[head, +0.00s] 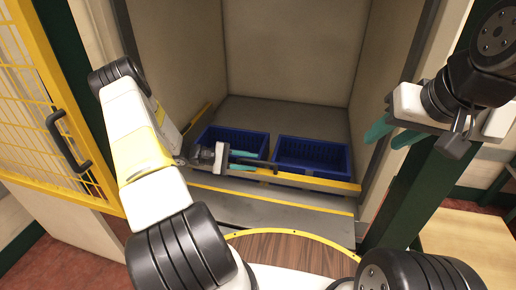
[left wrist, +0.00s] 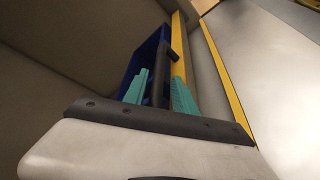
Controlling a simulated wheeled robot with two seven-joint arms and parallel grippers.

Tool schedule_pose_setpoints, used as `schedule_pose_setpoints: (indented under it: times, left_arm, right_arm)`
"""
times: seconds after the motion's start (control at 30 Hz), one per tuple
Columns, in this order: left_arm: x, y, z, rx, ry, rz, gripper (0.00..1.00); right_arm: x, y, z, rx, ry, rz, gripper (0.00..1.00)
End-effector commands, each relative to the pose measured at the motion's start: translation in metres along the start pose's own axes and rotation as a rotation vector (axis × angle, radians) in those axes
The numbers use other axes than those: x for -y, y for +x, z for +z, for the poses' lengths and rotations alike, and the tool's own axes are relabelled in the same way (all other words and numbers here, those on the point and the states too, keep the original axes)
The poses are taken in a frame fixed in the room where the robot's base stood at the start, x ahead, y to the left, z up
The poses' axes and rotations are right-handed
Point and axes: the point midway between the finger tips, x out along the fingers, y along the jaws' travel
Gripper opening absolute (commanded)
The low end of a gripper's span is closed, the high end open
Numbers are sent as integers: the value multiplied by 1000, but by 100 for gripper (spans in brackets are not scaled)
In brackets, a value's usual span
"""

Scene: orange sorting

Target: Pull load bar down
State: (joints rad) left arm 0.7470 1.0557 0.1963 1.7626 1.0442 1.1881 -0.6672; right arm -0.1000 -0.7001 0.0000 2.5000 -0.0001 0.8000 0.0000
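The load bar is a long yellow bar (head: 315,182) running low across the front of a bay, just before two blue crates. A dark handle-like piece (head: 262,166) sits on its upper edge. In the left wrist view the yellow bar (left wrist: 180,45) runs away beyond my fingers. My left gripper (head: 243,160) is at the bar's left part, with its teal fingers apart and pointing right. In the left wrist view the fingers (left wrist: 160,90) stand either side of a dark strip; contact cannot be told. My right gripper (head: 393,134) is raised at the right, open and empty.
The left blue crate (head: 237,140) and right blue crate (head: 312,153) stand on the bay floor behind the bar. A yellow mesh gate (head: 30,110) is at the left. A dark green post (head: 410,195) and wooden surface (head: 465,240) are at the right.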

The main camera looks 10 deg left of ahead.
Motion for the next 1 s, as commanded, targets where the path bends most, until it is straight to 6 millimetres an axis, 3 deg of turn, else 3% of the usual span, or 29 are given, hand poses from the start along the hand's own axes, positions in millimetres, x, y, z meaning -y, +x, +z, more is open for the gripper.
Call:
schedule_pose_setpoints:
  times: [0.4, 0.8, 1.0]
  left_arm:
    - [0, -3, 1, 2, -1, 0, 36]
    - [0, -65, 0, -1, 0, 1, 36]
    - [0, -77, 0, 2, 0, 0, 36]
  right_arm:
    - [0, 0, 0, 0, 0, 0, 40]
    - [0, 0, 0, 0, 0, 0, 40]
    - [0, 0, 0, 0, 0, 0, 40]
